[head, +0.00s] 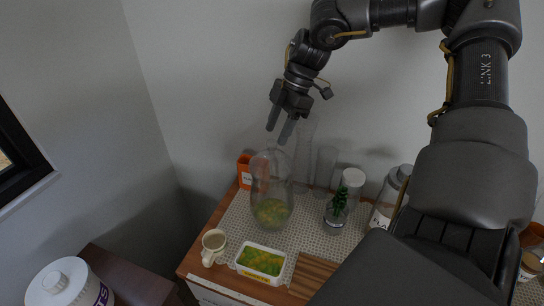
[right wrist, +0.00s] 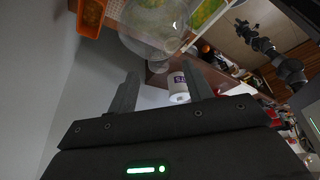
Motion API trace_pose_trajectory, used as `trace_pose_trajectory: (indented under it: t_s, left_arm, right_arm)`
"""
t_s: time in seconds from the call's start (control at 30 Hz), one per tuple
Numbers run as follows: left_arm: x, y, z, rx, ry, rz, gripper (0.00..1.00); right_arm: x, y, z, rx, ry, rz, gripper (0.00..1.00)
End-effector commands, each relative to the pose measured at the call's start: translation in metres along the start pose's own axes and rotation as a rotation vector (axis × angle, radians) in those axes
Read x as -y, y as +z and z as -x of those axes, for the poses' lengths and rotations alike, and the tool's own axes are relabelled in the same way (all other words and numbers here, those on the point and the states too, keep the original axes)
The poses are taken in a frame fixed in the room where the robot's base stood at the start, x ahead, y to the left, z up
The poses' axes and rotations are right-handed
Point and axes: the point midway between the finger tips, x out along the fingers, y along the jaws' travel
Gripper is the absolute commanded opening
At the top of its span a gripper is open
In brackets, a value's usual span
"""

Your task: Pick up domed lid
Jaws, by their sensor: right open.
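The domed lid (head: 271,172) is a clear glass dome standing on the cloth, with a yellow-green patterned thing seen through its lower part. My right gripper (head: 280,126) is open and empty just above the dome's top, its fingers pointing down and apart from the glass as far as I can tell. In the right wrist view the dome (right wrist: 150,32) shows at the top, beyond the open fingers of the right gripper (right wrist: 161,88). A dark jointed arm at the right of that view ends in what looks like my left gripper (right wrist: 241,29), too small to read.
An orange box (head: 244,172) stands behind the dome. Clear glass vessels (head: 326,166), a plant jar (head: 340,204) and a lidded jar (head: 387,200) stand to the right.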

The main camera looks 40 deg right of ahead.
Motion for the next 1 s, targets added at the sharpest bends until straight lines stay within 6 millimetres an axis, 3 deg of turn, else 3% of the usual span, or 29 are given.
trace_pose_trajectory:
  t_s: [0.1, 0.3, 0.57, 0.97, 1.0]
  left_arm:
    - [0.000, 0.001, 0.015, 0.002, 0.001, 0.000, 0.36]
    - [-0.001, 0.003, 0.019, 0.006, 0.001, 0.000, 0.36]
    - [-0.001, 0.004, 0.019, 0.009, 0.001, 0.000, 0.36]
    - [-0.001, 0.005, 0.019, 0.010, 0.001, 0.000, 0.36]
    - [-0.001, 0.005, 0.019, 0.010, 0.001, 0.000, 0.36]
  right_arm:
    - [0.002, -0.003, -0.015, 0.001, -0.007, -0.002, 0.51]
    - [0.001, -0.002, -0.038, 0.001, -0.004, -0.001, 0.51]
    - [0.001, -0.002, -0.042, 0.000, 0.000, -0.001, 0.51]
    - [0.001, -0.002, -0.042, 0.000, 0.000, -0.001, 0.01]
    - [0.001, -0.002, -0.042, 0.000, 0.000, -0.001, 0.00]
